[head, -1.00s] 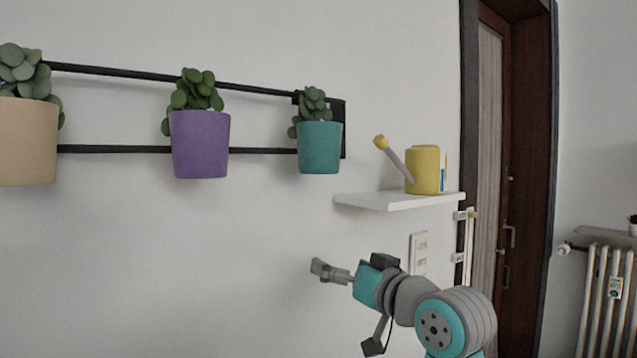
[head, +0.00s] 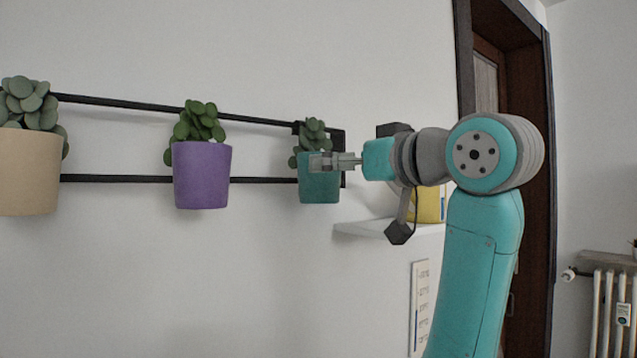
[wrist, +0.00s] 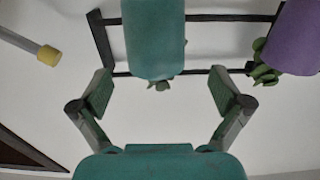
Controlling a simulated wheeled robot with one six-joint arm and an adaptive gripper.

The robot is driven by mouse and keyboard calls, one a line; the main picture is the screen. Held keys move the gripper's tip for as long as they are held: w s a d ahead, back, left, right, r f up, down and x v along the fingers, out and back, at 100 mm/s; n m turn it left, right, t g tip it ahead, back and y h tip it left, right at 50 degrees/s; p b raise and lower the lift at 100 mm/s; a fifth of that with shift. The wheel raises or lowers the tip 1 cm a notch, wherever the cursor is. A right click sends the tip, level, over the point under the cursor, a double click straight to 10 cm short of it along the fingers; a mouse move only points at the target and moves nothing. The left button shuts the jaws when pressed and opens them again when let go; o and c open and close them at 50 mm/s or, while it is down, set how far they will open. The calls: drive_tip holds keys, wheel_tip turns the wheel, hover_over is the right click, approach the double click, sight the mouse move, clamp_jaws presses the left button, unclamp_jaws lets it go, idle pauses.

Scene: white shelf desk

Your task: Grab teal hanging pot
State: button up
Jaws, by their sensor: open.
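The teal hanging pot (head: 319,190) holds a green succulent and hangs at the right end of the black wall rail. In the wrist view the teal pot (wrist: 153,40) is at the top centre, between the lines of the two fingers and beyond their tips. My gripper (head: 322,163) overlaps the upper part of the pot in the head view. In the wrist view my gripper (wrist: 162,90) is open, with its fingers spread wider than the pot and nothing between the tips. I cannot tell contact from the head view.
A purple pot (head: 201,175) hangs on the same black rail (head: 115,179), and a beige pot (head: 28,175) hangs farther left. A white shelf (head: 365,229) with a yellow watering can (head: 430,205) is behind my arm. The wall below the pots is clear.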

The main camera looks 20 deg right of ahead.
drive_tip(key=shift+d+r+x, duration=0.1)
drive_tip(key=shift+x, duration=1.15)
drive_tip(key=shift+d+r+x, duration=0.1)
drive_tip(key=shift+r+x, duration=0.05)
drive_tip(key=shift+x, duration=1.1)
drive_tip(key=shift+d+r+x, duration=0.1)
drive_tip(key=shift+x, duration=1.2)
drive_tip(key=c, duration=1.6)
drive_tip(key=shift+o, duration=0.2)
drive_tip(key=shift+r, duration=0.1)
